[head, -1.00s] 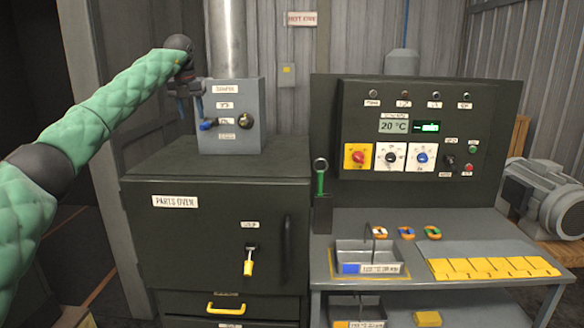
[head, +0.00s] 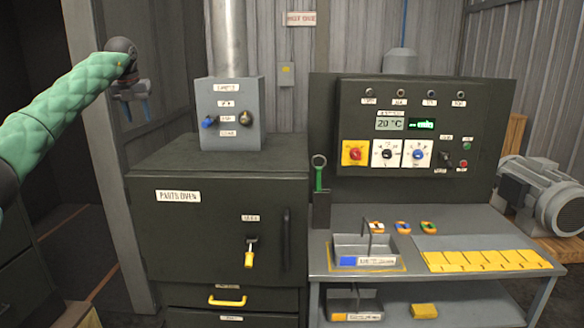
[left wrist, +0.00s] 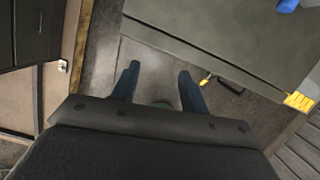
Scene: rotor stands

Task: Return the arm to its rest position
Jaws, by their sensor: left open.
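My left arm, in a green quilted sleeve, comes in from the left in the head view. Its gripper (head: 134,110) points down, open and empty, in the air left of the grey control box on the parts oven (head: 217,218). In the left wrist view the two blue fingers (left wrist: 158,88) stand apart with nothing between them, above the floor. The gripper touches nothing that I can see. My right gripper is not in view.
The grey control box (head: 231,115) with a blue knob stands on the oven. A door post (head: 100,150) is behind the left arm.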

